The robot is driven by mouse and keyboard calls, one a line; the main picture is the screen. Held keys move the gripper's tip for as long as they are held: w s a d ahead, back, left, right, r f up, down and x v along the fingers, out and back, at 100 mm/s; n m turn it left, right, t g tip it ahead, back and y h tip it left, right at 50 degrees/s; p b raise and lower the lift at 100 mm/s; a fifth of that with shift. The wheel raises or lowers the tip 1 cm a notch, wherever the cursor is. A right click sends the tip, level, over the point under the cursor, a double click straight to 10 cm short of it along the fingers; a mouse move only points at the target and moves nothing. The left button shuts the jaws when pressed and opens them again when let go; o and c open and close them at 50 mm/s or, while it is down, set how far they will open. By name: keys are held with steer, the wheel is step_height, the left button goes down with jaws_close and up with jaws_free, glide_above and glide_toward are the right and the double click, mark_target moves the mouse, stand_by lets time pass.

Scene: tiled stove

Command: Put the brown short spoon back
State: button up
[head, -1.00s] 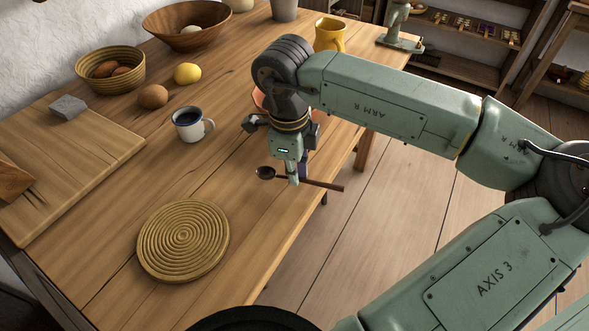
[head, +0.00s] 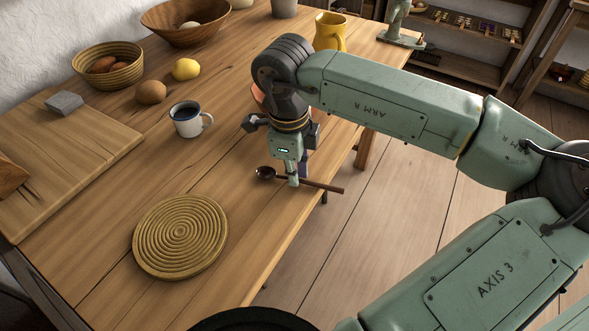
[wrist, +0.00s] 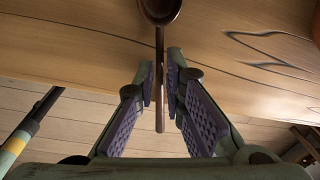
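The brown short spoon (head: 325,187) is in my gripper (head: 291,180). Its dark round bowl points left over the table and its handle sticks out to the right past the table's front edge. In the wrist view the spoon (wrist: 159,45) runs between the two purple-padded fingers of my gripper (wrist: 161,80), which are shut on its handle. The spoon appears to hang just above the tabletop; the exact gap cannot be told.
A round coiled mat (head: 180,237) lies front left on the wooden table (head: 115,215). A white mug (head: 188,121), lemon (head: 185,69), brown egg (head: 151,92), basket (head: 132,71) and yellow jug (head: 330,32) stand farther back. My arm partly hides an orange thing (head: 257,95).

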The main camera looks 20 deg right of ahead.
steer(key=o, duration=0.4)
steer(key=shift+r, duration=0.1)
